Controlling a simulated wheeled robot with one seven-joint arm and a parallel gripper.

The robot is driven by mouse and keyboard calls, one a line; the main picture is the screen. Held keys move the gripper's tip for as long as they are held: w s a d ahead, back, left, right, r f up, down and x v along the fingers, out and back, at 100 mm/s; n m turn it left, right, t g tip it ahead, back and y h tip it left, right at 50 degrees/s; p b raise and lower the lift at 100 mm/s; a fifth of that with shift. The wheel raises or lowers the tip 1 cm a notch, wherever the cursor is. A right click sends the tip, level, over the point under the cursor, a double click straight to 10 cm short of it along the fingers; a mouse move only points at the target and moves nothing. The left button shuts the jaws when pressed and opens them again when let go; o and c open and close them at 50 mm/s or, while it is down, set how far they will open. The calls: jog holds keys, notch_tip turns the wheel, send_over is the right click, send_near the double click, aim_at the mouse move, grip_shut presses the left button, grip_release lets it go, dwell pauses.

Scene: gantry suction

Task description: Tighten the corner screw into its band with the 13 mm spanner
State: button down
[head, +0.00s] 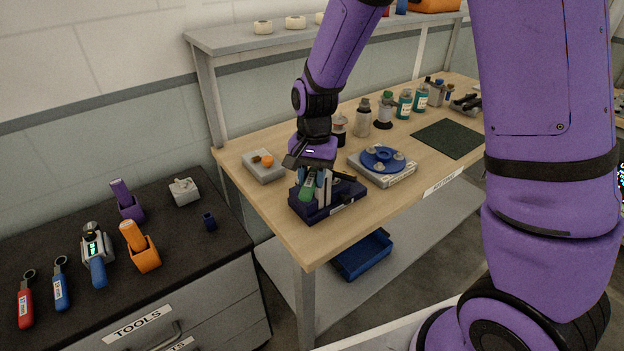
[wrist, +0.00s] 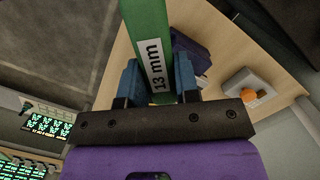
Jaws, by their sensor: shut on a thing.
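My gripper (head: 314,178) is shut on the green 13 mm spanner (head: 307,188). In the wrist view the spanner's green handle (wrist: 146,25) runs between the blue fingers, and its "13 mm" label is readable. In the head view the spanner is at the navy tool holder (head: 345,209) on the wooden bench; I cannot tell whether it is still in a slot. The spanner's working end is hidden. To the right of the holder stands a grey fixture with a round blue plate (head: 382,158). The corner screw and its band cannot be made out.
Bottles and a dark green mat (head: 447,139) are to the right. A black-topped tool cabinet (head: 170,240) stands at left, a blue bin (head: 362,256) below.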

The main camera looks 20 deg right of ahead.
jog(key=shift+r, duration=0.15)
jog(key=shift+r, duration=1.95)
